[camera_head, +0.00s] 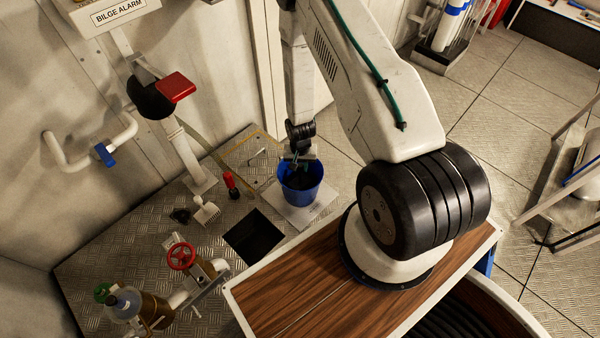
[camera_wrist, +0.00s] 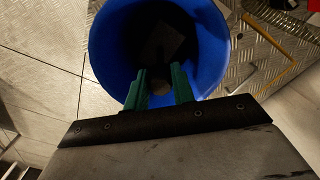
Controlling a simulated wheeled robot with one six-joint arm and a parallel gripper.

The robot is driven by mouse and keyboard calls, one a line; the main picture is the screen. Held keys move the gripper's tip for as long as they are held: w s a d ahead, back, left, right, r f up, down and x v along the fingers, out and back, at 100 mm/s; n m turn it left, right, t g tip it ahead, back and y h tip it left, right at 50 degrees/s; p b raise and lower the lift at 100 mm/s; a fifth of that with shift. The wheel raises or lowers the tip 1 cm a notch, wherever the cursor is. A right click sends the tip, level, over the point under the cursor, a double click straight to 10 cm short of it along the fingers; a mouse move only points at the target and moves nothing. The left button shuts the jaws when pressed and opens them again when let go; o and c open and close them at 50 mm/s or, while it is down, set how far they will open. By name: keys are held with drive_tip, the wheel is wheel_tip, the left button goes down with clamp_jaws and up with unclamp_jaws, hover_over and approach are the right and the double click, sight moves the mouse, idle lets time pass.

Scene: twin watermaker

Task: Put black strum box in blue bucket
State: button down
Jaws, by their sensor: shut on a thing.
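The blue bucket (camera_head: 300,197) stands upright on a white pad beside the square floor opening. My gripper (camera_head: 299,160) is directly above its mouth, pointing down. In the wrist view the blue bucket (camera_wrist: 112,45) opens beyond my gripper's green fingers (camera_wrist: 159,88). The fingers are shut on the black strum box (camera_wrist: 163,42), which shows dark against the shaded inside of the bucket. It appears to be within the rim; whether it touches the bottom I cannot tell.
A square dark opening (camera_head: 254,238) is in the tread-plate floor to the bucket's left. Near it are a red-handled tool (camera_head: 231,184), a white brush-like item (camera_head: 205,211) and a small black item (camera_head: 180,215). A red valve wheel (camera_head: 181,256) stands front left.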

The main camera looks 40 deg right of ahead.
sight(300, 172)
drive_tip(key=shift+f, duration=1.9)
drive_tip(key=c, duration=1.2)
unclamp_jaws()
drive_tip(key=shift+o, duration=0.2)
